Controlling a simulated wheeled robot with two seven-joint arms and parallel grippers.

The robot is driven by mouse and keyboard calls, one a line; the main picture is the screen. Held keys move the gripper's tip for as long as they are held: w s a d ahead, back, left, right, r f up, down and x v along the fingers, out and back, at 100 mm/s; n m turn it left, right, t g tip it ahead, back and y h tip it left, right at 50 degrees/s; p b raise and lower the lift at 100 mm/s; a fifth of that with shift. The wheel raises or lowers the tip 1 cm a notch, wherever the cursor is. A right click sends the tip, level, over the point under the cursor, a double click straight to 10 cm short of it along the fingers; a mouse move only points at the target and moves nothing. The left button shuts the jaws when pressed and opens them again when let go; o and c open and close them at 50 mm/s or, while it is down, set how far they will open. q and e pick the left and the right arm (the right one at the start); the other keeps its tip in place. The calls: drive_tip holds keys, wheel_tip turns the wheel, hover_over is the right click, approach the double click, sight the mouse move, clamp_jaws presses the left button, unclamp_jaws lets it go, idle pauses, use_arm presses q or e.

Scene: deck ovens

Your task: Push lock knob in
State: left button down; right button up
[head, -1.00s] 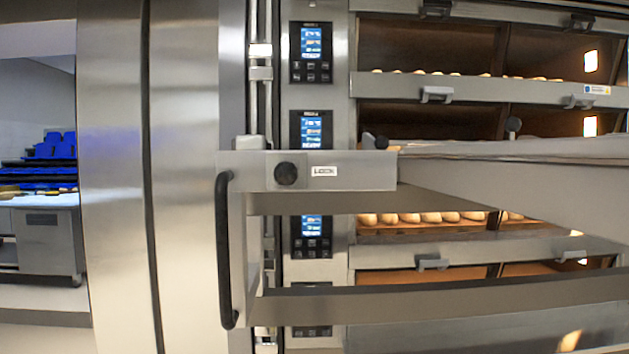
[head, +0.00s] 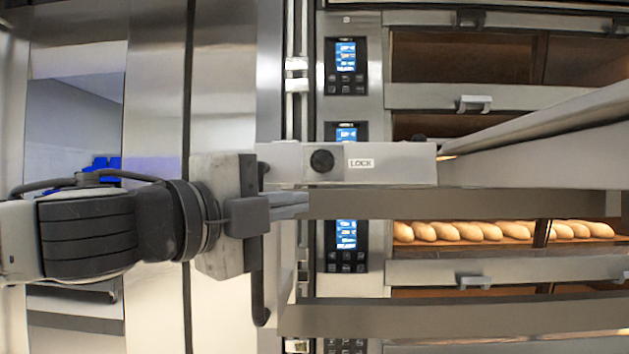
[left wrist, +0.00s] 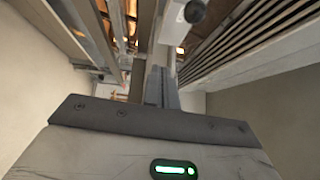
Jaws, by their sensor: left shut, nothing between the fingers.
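The lock knob (head: 321,161) is a round black knob on the grey front bar (head: 400,165) of the loader frame, left of a white LOCK label (head: 360,163). I cannot tell how far it stands out. My left gripper (head: 300,204) comes in from the left, with its fingers shut and empty, below and left of the knob and apart from it in the picture. My right gripper is not in view.
A black vertical handle (head: 260,300) hangs just under my left gripper, partly hidden by it. Loader rails (head: 450,318) run to the right. Deck ovens with bread loaves (head: 460,231) and control panels (head: 346,67) stand behind. A steel wall panel (head: 155,60) is at left.

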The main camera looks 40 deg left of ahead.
use_arm(q)
wheel_tip(320, 180, up, 2)
drive_tip(key=s+y, duration=0.1)
drive_tip(key=s, duration=0.2)
drive_tip(key=t+p, duration=0.1)
drive_tip(key=p, duration=1)
approach(330, 164)
drive_tip(key=w+d, duration=0.3)
drive_tip(key=d, duration=0.1)
drive_tip(key=shift+w+a+r+y, duration=0.15)
drive_tip(key=shift+w+a+r, duration=0.1)
drive_tip(key=shift+w+a, duration=0.3)
drive_tip(key=shift+w+a+r+y, duration=0.2)
drive_tip(key=shift+w+a, duration=0.15)
drive_tip(key=shift+a, duration=0.3)
drive_tip(key=shift+w+a, duration=0.4)
drive_tip(key=shift+w, duration=0.05)
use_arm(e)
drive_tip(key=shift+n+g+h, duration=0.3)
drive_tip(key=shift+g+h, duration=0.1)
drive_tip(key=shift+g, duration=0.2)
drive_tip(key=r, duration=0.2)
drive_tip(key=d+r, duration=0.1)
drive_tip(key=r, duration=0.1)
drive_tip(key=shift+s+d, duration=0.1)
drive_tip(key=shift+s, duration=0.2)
use_arm(q)
drive_tip(key=shift+a, duration=0.1)
